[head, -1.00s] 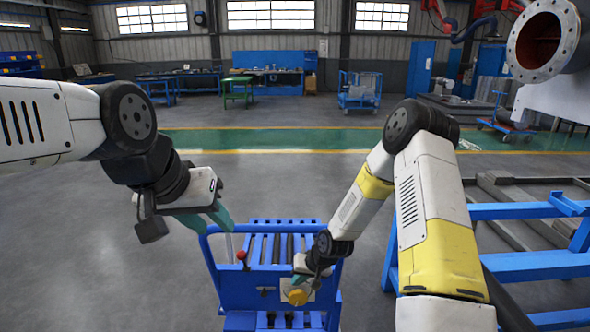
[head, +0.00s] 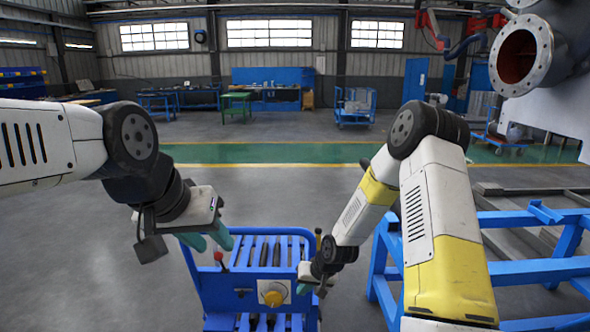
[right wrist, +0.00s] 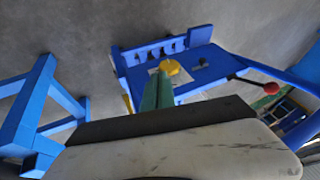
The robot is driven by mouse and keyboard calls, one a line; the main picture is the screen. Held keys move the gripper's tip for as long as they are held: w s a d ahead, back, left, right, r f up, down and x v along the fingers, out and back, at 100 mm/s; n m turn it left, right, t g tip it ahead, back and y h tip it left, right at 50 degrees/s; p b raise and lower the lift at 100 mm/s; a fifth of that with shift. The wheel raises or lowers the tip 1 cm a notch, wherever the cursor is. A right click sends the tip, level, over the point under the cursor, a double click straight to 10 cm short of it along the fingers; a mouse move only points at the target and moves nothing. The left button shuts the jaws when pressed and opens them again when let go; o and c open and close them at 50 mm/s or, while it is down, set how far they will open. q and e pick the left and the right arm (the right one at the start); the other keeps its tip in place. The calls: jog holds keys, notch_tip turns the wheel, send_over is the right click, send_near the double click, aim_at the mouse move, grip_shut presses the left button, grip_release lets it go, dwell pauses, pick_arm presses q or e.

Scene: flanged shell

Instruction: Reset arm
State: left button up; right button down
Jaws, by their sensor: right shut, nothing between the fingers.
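My left gripper (head: 207,239) hangs at the left of the head view, its two teal fingers apart and nothing between them. It is in front of the blue roller cart's left side. My right gripper (head: 304,289) is at the right edge of the cart (head: 243,294), beside the yellow knob (head: 273,297) on its pale panel. In the right wrist view, its teal fingers (right wrist: 158,92) are together and empty. The yellow knob (right wrist: 170,67) shows just beyond their tips there; I cannot tell whether they touch.
A lever with a red ball (head: 219,256) stands on the cart's left side. A blue steel frame (head: 535,271) lies close by the right arm. The flanged shell (head: 541,50) is at upper right. Open grey floor (head: 80,235) lies to the left.

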jog(key=s+d+r+h, duration=0.1)
jog(key=s+d+r, duration=0.15)
jog(key=r, duration=0.55)
jog(key=s+d+r+t+h, duration=0.1)
jog(key=s+d+r, duration=0.15)
jog(key=r, duration=0.55)
jog(key=s+d+r, duration=0.2)
jog(key=d+r, duration=0.1)
jog(key=r, duration=0.5)
jog(key=s+d+r, duration=0.1)
jog(key=s+r, duration=0.5)
jog(key=s, duration=0.3)
jog(key=s+d+r+t, duration=0.1)
jog(key=s+d+r, duration=0.1)
jog(key=s+r, duration=0.4)
jog(key=s, duration=0.3)
jog(key=shift+s+d, duration=0.3)
jog(key=shift+s, duration=0.05)
